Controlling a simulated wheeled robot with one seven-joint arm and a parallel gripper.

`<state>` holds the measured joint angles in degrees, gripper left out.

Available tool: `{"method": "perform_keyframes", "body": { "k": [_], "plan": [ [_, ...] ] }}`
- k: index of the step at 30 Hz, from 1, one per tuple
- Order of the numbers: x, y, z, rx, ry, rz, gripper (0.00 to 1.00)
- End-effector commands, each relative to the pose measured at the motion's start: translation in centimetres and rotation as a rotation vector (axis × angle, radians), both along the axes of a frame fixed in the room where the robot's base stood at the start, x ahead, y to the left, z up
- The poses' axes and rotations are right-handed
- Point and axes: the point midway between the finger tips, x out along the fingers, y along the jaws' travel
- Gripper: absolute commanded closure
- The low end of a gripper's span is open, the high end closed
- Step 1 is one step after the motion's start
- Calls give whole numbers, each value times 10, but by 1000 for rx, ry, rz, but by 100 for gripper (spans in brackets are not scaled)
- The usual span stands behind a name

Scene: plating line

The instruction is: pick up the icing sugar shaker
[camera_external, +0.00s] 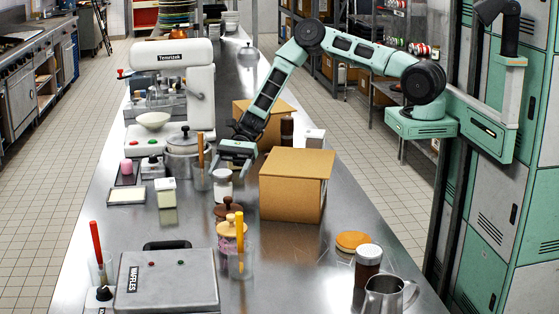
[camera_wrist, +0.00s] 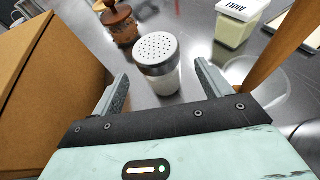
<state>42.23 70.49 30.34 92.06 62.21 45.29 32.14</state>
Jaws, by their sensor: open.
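The icing sugar shaker (camera_external: 222,185) is a white shaker with a grey lid, upright on the steel counter. In the wrist view the shaker (camera_wrist: 158,62) shows its perforated metal lid and pale body just ahead of my gripper. My gripper (camera_external: 234,163) is open and empty, above and a little behind the shaker in the external view. In the wrist view the fingers of my gripper (camera_wrist: 163,84) stand apart, one to each side of the shaker's lower part, with visible gaps. I cannot tell the exact height between them.
A cardboard box (camera_external: 290,190) stands close to the right of the shaker. A glass with a wooden utensil (camera_external: 200,178) stands just left, and a brown wooden-knobbed pot (camera_external: 228,209) in front. A lettered pale container (camera_external: 166,193) is farther left. A dark-filled shaker (camera_external: 368,262) stands front right.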

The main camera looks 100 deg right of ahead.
Motion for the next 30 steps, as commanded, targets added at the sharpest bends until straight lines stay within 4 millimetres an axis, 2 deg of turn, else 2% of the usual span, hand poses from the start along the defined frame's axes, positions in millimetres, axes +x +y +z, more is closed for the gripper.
{"method": "perform_keyframes", "body": {
  "k": [5,15,25,30],
  "plan": [
    [4,9,-4,-1,1,1,23],
    [24,48,-21,-1,1,1,23],
    [27,53,-25,-1,0,-1,23],
    [27,53,-25,-1,0,-1,70]
  ]
}}
